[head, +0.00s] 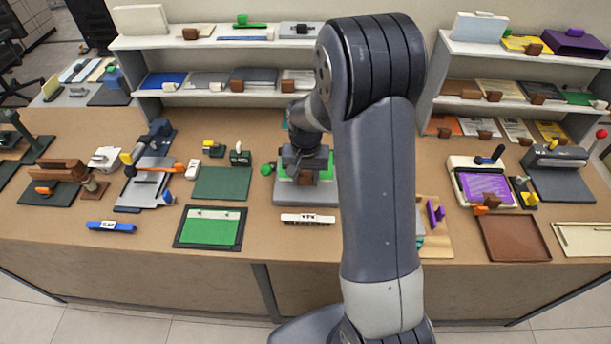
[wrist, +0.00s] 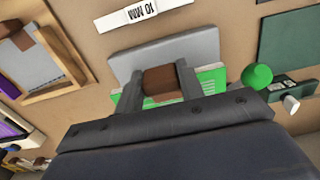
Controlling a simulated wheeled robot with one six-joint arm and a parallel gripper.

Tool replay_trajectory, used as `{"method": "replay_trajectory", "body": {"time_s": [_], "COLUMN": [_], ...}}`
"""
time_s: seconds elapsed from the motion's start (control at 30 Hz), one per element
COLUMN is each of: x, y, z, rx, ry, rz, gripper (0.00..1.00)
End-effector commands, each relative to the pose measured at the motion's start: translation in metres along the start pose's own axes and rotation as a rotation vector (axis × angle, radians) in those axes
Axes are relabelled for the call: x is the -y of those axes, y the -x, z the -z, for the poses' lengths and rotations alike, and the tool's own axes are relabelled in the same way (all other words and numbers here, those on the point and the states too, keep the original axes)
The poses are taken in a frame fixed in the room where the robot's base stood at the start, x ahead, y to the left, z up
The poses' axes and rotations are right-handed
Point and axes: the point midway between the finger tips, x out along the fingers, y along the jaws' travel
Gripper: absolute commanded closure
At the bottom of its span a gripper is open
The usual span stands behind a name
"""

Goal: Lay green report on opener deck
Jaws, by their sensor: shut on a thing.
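My gripper (head: 305,165) is shut on a brown block (wrist: 160,84), which sits on the green report (wrist: 211,79). The fingers stand on either side of the block in the wrist view. The report has pale printed lines and is partly hidden by the fingers and gripper body. A grey plate (wrist: 178,47), which seems to be the opener deck, lies under or just beyond the report; it also shows in the head view (head: 308,197). I cannot tell whether the report touches it. A green ball (wrist: 257,77) is beside the plate.
A white label bar (head: 307,218) lies in front of the plate. A dark-framed green board (head: 210,229) is at front left and a dark green mat (head: 222,184) is left of the plate. Shelves (head: 215,92) stand behind. My arm hides the counter right of the plate.

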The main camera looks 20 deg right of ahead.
Motion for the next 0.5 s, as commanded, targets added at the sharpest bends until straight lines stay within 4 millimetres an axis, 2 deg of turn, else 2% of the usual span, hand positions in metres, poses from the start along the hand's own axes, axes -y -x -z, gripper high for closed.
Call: {"method": "replay_trajectory", "body": {"time_s": [0.5], "x": [0.000], "y": [-0.044], "z": [0.000], "rx": [0.000], "ry": [0.000], "rz": [0.000], "gripper": [0.82]}}
